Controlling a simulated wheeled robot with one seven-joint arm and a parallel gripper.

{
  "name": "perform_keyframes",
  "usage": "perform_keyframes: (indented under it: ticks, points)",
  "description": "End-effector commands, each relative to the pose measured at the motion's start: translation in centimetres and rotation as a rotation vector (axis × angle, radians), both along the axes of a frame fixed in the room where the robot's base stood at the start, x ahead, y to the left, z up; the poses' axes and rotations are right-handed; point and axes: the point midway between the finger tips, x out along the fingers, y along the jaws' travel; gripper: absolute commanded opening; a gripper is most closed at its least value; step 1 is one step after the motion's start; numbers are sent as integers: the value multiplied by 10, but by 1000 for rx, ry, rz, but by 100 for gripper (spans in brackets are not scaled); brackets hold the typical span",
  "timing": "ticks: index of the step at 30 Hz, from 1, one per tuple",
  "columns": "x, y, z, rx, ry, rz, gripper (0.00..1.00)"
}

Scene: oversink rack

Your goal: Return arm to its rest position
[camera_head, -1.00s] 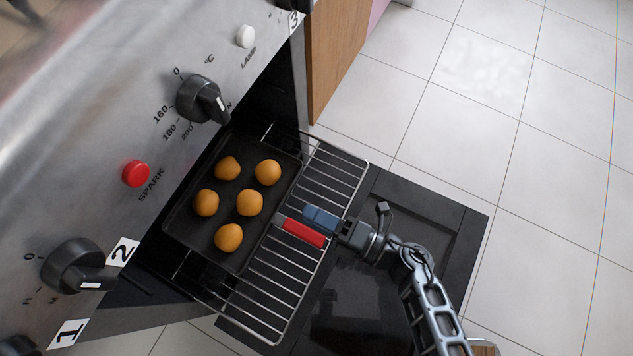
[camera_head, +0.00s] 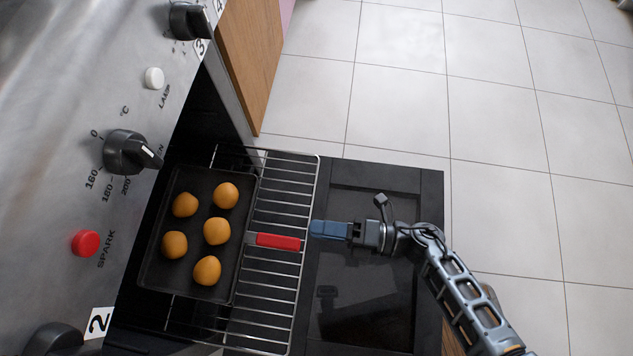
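My gripper (camera_head: 330,229), with blue fingers, is at the centre of the head view, over the open oven door. It is just right of a red handle (camera_head: 278,241), with a visible gap between them. The fingers look like one block from above, so their opening cannot be judged. No held object is visible. The red handle meets the right edge of a dark baking tray (camera_head: 190,287). The tray holds several round golden buns (camera_head: 217,231) and rests on a wire rack (camera_head: 262,319). My arm reaches in from the lower right.
The open oven door (camera_head: 385,180) lies under my gripper. The steel control panel (camera_head: 50,150) with knobs and a red button (camera_head: 85,243) is at left. A wooden cabinet side (camera_head: 248,60) stands at the top. Tiled floor (camera_head: 500,130) is clear at right.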

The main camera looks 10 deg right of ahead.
Motion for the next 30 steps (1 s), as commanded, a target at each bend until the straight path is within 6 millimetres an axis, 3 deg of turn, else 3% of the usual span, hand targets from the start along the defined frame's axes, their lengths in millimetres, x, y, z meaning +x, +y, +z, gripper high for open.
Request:
perform_keyframes:
  ticks: [17, 23, 30]
  points:
    - [-4, -6, 5, 12, 17, -38, 34]
    - [-25, -42, 39, 118, 124, -247, 34]
    - [-64, -98, 111, 384, 362, -586, 34]
